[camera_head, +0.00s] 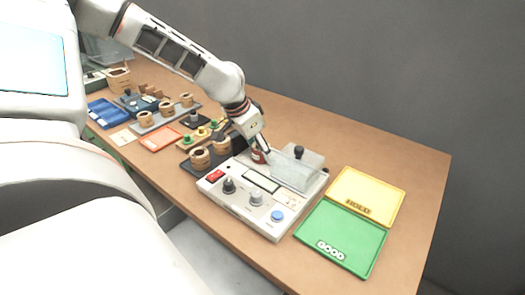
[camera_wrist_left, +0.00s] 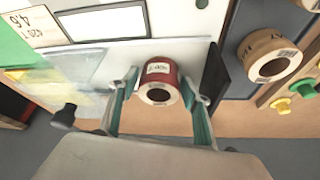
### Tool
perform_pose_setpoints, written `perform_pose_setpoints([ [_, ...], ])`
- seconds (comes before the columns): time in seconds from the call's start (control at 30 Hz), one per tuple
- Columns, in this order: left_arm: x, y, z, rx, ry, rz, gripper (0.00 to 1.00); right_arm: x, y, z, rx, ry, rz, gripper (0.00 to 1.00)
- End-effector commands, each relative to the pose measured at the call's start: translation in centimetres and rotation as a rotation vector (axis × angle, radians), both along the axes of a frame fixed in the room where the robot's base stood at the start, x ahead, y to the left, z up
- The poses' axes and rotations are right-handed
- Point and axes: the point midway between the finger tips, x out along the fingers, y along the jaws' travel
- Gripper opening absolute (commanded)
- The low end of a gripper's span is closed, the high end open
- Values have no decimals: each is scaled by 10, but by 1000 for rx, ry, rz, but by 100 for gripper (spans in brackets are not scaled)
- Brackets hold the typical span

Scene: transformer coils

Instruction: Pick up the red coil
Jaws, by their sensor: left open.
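The red coil (camera_wrist_left: 160,73) has a white label and a dark round hole. In the head view it shows as a small red patch (camera_head: 259,157) at the back of the white tester (camera_head: 240,207), by the clear cover (camera_head: 297,172). My left gripper (camera_wrist_left: 160,88) is open, with one finger on each side of the red coil. I cannot tell whether the fingers touch it. In the head view the left gripper (camera_head: 264,150) reaches down at the coil and partly hides it. My right gripper is not in view.
Brown coils (camera_head: 201,158) stand on a dark tray left of the tester; one shows in the wrist view (camera_wrist_left: 270,55). A yellow HOLD tray (camera_head: 370,185) and a green GOOD tray (camera_head: 350,235) lie to the right. More coils and a blue tray (camera_head: 105,112) stand farther left.

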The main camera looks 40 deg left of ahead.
Motion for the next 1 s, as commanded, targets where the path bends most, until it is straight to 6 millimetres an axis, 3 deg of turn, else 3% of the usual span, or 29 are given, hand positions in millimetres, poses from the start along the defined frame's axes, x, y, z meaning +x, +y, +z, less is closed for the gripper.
perform_pose_setpoints([
  [0.07, 0, 0, 2, 0, -2, 0, 48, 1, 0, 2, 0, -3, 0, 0],
  [0.2, 0, 0, 2, 0, -2, 0, 14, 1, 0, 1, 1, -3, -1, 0],
  [0.5, 0, 0, 3, -1, -3, 0, 13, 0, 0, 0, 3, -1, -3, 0],
  [0.63, 1, 0, 12, 0, -7, 0, 13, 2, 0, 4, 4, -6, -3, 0],
  [0.77, 2, 0, 36, -1, -13, 1, 13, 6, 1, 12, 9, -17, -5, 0],
  [1.0, 1, 0, 102, -1, -15, -1, 13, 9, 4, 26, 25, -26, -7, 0],
])
